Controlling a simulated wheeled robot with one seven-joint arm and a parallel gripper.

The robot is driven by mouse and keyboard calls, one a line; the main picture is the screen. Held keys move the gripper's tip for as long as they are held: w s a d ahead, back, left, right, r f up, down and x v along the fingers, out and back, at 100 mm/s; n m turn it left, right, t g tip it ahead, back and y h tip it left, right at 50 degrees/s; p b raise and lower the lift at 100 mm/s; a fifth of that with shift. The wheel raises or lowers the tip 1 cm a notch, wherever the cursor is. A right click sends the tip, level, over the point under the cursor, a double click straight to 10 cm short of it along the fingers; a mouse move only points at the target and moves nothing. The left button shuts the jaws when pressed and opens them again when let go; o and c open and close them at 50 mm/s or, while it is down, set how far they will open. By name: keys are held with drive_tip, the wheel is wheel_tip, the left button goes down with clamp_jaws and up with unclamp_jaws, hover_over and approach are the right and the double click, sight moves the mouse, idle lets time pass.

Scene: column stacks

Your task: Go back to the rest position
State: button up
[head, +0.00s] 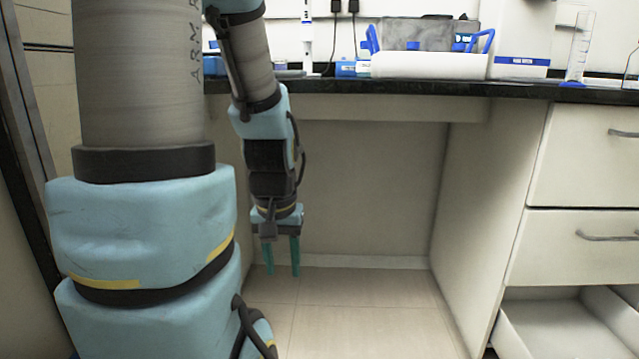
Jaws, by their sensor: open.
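My gripper (282,270) hangs from my arm and points straight down, left of the picture's middle. Its two teal fingers are apart, with nothing between them. It is below the level of the bench top, in front of the open knee space under the bench. The large upper part of my arm fills the left of the head view and hides what lies behind it.
The dark bench top (440,89) runs across the back, bearing a white tray (430,66) with blue handles and a clear measuring cylinder (579,48). White drawers (580,180) stand at right; the lowest one (560,325) is pulled out. The tiled floor (370,315) is clear.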

wheel_tip(320, 180, up, 35)
drive_tip(key=p, duration=3.4)
drive_tip(key=shift+r, duration=0.15)
drive_tip(key=shift+d, duration=0.15)
